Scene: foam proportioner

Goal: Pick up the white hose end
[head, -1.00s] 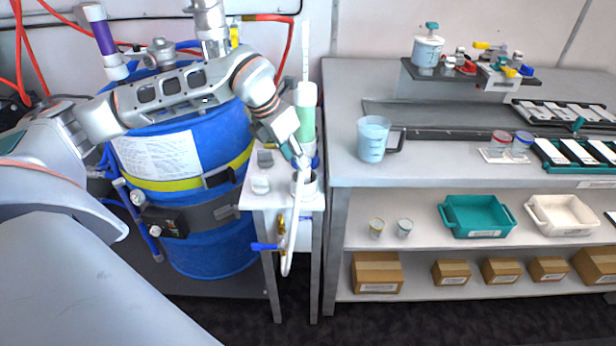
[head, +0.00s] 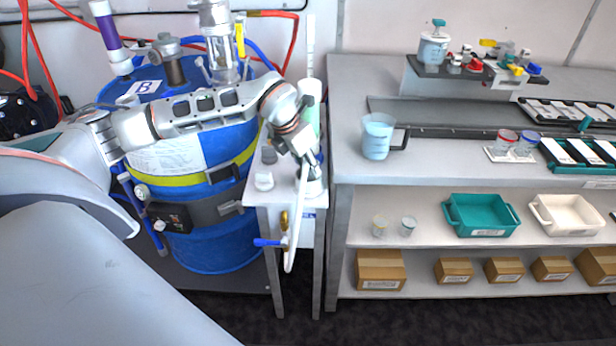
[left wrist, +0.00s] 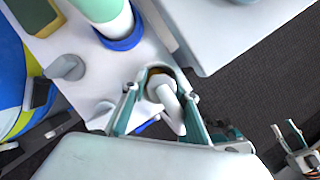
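The white hose (head: 297,225) hangs down the front of the small grey stand, its upper end by a small cup. In the left wrist view the white hose end (left wrist: 165,95) lies between the fingers of my left gripper (left wrist: 160,100), over a cup with a brownish inside. The fingers stand apart with gaps beside the hose, so the gripper looks open. In the head view my left gripper (head: 307,160) points down at the hose top and partly hides it. My right gripper (left wrist: 287,138) shows at the left wrist view's lower right, fingers apart and empty.
A green-and-white cylinder with a blue base (left wrist: 110,20) stands close by. A grey knob-like piece (head: 269,154) and a white one (head: 263,181) sit on the stand. A blue drum (head: 205,235) is left; a bench with a measuring jug (head: 376,138) is right.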

